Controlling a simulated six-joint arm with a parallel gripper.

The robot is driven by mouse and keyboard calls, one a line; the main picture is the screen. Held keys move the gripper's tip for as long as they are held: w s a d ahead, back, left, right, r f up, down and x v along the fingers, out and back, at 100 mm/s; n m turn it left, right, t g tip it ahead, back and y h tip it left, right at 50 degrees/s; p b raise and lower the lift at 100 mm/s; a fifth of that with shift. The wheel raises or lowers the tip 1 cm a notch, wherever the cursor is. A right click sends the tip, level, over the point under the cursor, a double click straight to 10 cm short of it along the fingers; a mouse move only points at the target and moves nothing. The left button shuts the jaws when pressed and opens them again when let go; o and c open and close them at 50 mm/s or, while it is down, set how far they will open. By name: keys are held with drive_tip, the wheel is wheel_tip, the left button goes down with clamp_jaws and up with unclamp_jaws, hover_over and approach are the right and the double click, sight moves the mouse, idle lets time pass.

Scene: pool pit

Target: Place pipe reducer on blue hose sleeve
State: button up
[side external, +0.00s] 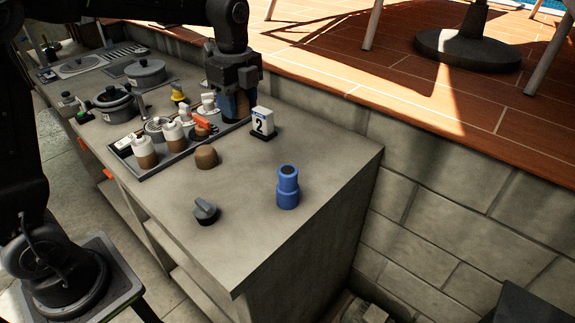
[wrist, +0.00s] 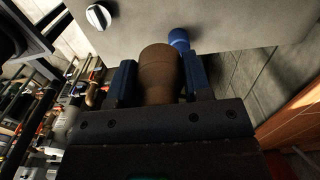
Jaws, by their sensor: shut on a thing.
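The pipe reducer is a brown, stepped round piece (wrist: 160,75) held between the blue fingers of my gripper (wrist: 158,70) in the wrist view. In the side external view my gripper (side external: 236,104) is over the back of the counter, by the tray, and only a little of the brown reducer shows between its fingers. The blue hose sleeve (side external: 288,188) stands upright on the counter near its right edge, with a dark opening on top, well apart from my gripper. It also shows beyond the reducer in the wrist view (wrist: 179,38), partly hidden.
A brown domed piece (side external: 206,157) and a grey knob (side external: 205,211) sit on the counter. The tray (side external: 150,178) holds bottles and fittings. Pots (side external: 146,72) stand farther left. Bare counter surrounds the sleeve.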

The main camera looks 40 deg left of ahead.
hover_over(288, 170)
wheel_tip(288, 170, down, 7)
drive_tip(key=shift+r, duration=0.15)
drive_tip(key=shift+f, duration=1.95)
drive_tip(key=o, duration=1)
drive_tip(key=shift+f, duration=0.15)
wheel_tip(288, 170, up, 12)
drive_tip(key=shift+s+r, duration=0.1)
drive_tip(key=shift+r, duration=0.1)
